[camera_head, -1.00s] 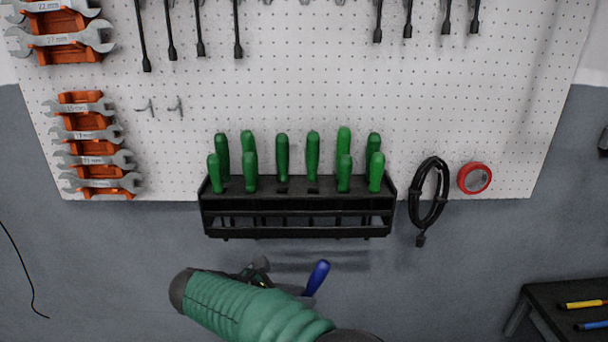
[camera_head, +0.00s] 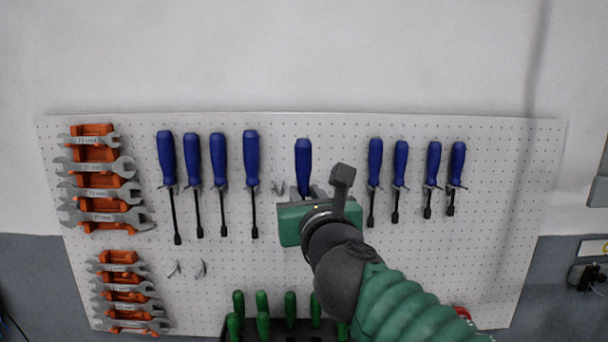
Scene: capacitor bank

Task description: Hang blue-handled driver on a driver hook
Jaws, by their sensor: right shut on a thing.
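The blue-handled driver (camera_head: 303,160) is upright in front of the pegboard, in the gap between two groups of hanging blue drivers. My right gripper (camera_head: 310,195) is shut on it. Only the handle shows above the gripper; the shaft is hidden behind my gripper and arm. A small empty driver hook (camera_head: 278,187) shows just left of the held driver. I cannot tell whether the driver touches a hook. My left gripper is out of view.
Several blue drivers hang to the left (camera_head: 219,160) and right (camera_head: 401,164) of my gripper. Wrenches on orange racks (camera_head: 95,170) line the left side of the pegboard (camera_head: 350,123). Green-handled drivers (camera_head: 290,304) stand in a black rack below. Two empty lower hooks (camera_head: 200,268) show at left.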

